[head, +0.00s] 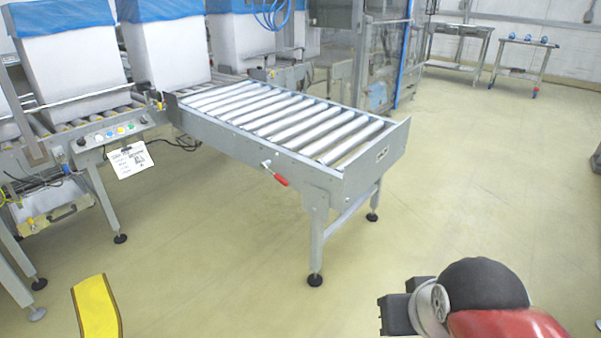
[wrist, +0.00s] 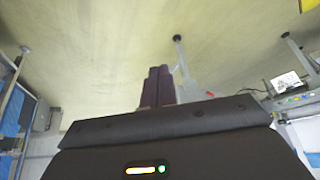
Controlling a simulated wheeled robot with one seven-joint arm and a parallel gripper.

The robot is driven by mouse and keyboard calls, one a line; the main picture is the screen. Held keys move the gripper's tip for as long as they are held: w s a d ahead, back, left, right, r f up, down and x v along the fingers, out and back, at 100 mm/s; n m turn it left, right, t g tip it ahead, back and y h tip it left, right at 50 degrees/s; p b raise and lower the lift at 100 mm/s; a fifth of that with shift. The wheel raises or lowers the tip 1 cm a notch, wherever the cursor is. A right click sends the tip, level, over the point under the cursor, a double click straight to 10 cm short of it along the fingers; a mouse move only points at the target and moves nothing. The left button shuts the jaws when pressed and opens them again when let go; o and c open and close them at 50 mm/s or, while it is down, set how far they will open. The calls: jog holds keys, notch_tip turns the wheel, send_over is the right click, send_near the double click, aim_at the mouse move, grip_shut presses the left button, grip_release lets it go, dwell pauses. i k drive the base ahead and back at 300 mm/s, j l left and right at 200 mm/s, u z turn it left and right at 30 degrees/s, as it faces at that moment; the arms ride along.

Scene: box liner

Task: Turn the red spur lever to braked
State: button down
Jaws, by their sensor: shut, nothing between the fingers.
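The red spur lever (head: 279,179) is on the near side rail of the short roller conveyor (head: 240,135) in the head view. Its red grip slants down and to the right from a small metal pivot. A small red spot that looks like the lever (wrist: 210,94) also shows in the upside-down wrist view, right of my fingers. My gripper (wrist: 158,72) is shut and empty, its two dark fingers side by side. It is well apart from the lever. My arm shows at the lower right of the head view; the fingertips cannot be made out there.
A control panel (head: 112,132) with coloured buttons and a hanging white tag (head: 130,161) stands left of the lever. Conveyor legs (head: 316,240) reach the floor below it. White boxes with blue liners (head: 70,65) stand behind. A yellow floor strip (head: 97,308) lies at lower left. Open floor lies in front.

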aim_at(264, 164)
jog(key=u, duration=0.5)
jog(key=i+l, duration=0.2)
jog(key=l, duration=0.15)
jog(key=i+l, duration=0.25)
jog(key=i+l+u, duration=0.1)
jog(key=l, duration=0.35)
jog(key=i+l, duration=0.3)
